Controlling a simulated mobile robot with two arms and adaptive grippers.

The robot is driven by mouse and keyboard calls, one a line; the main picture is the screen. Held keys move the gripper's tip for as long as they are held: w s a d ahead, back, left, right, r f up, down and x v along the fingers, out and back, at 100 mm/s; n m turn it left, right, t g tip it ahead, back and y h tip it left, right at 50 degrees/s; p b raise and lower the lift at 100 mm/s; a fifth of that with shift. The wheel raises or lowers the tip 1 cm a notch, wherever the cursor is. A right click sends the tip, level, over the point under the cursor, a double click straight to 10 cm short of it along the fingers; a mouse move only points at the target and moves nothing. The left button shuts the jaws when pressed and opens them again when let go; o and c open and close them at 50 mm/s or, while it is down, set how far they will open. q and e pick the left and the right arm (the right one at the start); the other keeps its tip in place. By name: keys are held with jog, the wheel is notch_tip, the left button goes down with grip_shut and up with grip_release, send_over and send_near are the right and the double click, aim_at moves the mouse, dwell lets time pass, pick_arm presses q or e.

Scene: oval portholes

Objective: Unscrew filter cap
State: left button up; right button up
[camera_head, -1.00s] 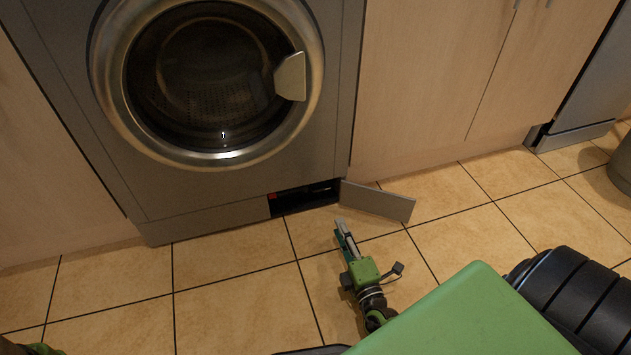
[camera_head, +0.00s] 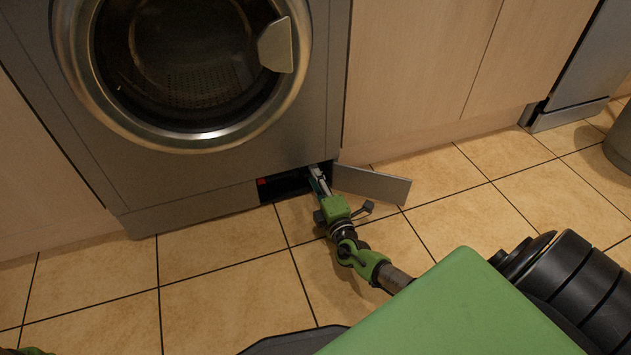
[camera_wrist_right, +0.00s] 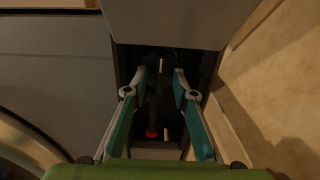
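The washing machine's low service compartment (camera_head: 284,188) is open, with its grey flap door (camera_head: 372,185) swung out to the right. My right gripper (camera_head: 314,170) reaches into the right part of the opening. In the right wrist view my right gripper (camera_wrist_right: 160,78) has its two fingers apart, on either side of a dark round filter cap (camera_wrist_right: 162,66) with a pale upright mark. I cannot tell whether the fingers touch the cap. A red part (camera_wrist_right: 152,133) shows in the compartment.
The washing machine (camera_head: 190,175) has its round glass door shut above. Wooden cabinet panels (camera_head: 420,60) stand to the right. The tiled floor (camera_head: 220,260) in front is clear. A grey bin (camera_head: 621,140) stands at the far right.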

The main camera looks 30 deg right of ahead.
jog(key=shift+w, duration=0.2)
grip_shut()
